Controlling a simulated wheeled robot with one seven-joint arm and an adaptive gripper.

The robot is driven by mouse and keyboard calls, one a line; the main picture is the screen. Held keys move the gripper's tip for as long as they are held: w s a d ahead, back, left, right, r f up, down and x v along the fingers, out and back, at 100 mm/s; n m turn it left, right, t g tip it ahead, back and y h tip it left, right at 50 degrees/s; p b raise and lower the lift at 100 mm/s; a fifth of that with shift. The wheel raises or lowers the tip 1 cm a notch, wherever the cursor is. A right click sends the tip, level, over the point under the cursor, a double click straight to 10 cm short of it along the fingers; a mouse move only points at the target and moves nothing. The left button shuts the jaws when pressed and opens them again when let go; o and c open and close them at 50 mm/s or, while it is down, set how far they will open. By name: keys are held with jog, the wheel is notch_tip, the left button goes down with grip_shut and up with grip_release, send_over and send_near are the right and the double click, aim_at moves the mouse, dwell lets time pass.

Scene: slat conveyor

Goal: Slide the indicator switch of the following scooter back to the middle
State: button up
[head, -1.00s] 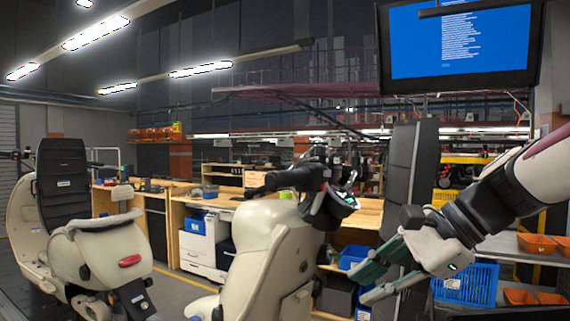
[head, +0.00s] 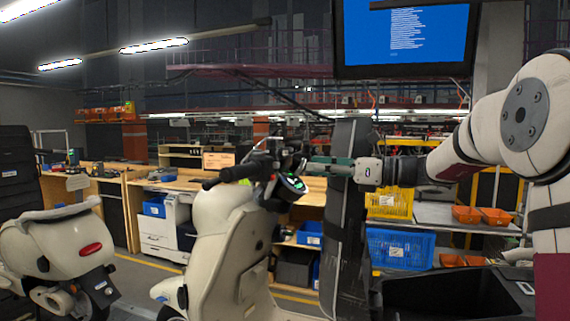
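A cream scooter (head: 222,245) stands upright in the middle of the head view, its handlebar (head: 240,172) and green-lit display (head: 293,183) at the top. The indicator switch is too small to make out, so its position cannot be told. My gripper (head: 312,166) reaches in from the right at handlebar height, its green fingers pointing left. The fingertips are close to the right side of the handlebar. Contact cannot be told. The fingers overlap in this view, so their opening is unclear. Another cream scooter (head: 60,248) with a red tail light stands at the left.
A tall dark panel (head: 345,235) stands below my gripper. A black bin (head: 440,290) is at the lower right. Behind are workbenches (head: 312,190), a blue crate (head: 400,249), orange trays (head: 481,215) and a hanging screen (head: 405,35).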

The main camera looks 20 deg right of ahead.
aim_at(279, 164)
jog(key=x, duration=0.9)
jog(key=shift+p, duration=0.4)
